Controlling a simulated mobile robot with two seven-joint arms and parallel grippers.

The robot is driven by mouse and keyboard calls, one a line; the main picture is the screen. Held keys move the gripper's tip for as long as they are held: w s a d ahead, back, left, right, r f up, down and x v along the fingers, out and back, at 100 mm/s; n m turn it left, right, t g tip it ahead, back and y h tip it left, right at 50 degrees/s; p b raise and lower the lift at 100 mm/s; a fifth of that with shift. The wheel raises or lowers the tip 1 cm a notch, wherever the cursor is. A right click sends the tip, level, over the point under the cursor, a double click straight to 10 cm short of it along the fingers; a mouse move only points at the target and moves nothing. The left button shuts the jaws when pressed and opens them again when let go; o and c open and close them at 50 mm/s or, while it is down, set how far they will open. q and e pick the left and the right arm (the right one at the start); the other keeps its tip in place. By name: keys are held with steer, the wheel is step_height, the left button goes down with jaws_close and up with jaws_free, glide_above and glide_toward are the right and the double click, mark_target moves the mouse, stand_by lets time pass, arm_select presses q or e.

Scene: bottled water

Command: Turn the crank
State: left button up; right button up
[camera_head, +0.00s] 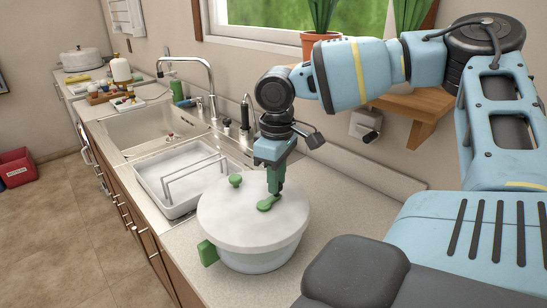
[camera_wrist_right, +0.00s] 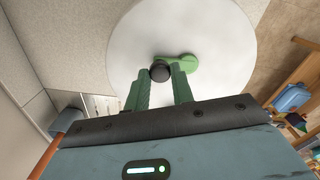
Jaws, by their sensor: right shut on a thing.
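A white round vessel (camera_head: 252,258) with a white lid (camera_head: 238,213) stands on the counter, with a green side handle (camera_head: 208,253). My right gripper (camera_head: 274,189) points down from above, shut on the crank's end. In the right wrist view the gripper (camera_wrist_right: 161,78) has its green fingers on either side of a dark round knob (camera_wrist_right: 159,72) on the crank (camera_wrist_right: 183,62). My left gripper is in neither view.
A white dish rack (camera_head: 180,182) stands left of the vessel, with the sink (camera_head: 145,127) and tap behind it. A wall holder (camera_head: 366,125), wooden shelf (camera_head: 425,105) and potted plants are at the back right. The counter right of the vessel is clear.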

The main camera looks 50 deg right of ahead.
steer(key=m, duration=0.2)
steer(key=s+m, duration=0.1)
steer(key=m, duration=0.2)
steer(key=shift+s+a+m, duration=0.25)
steer(key=shift+s+m, duration=0.05)
steer(key=shift+s, duration=0.1)
steer(key=m, duration=0.2)
steer(key=s+a+m, duration=0.1)
steer(key=m, duration=0.1)
steer(key=shift+s+p, duration=0.1)
steer(key=shift+p, duration=0.25)
steer(key=m, duration=0.1)
steer(key=a+m, duration=0.1)
steer(key=m, duration=0.3)
steer(key=shift+s+a, duration=0.25)
steer(key=shift+s, duration=0.05)
steer(key=m, duration=0.1)
steer(key=a+m, duration=0.1)
steer(key=m, duration=0.2)
steer(key=shift+a+m, duration=0.3)
steer(key=shift+b, duration=0.3)
steer(key=o, duration=1)
step_height(320, 180, up, 8)
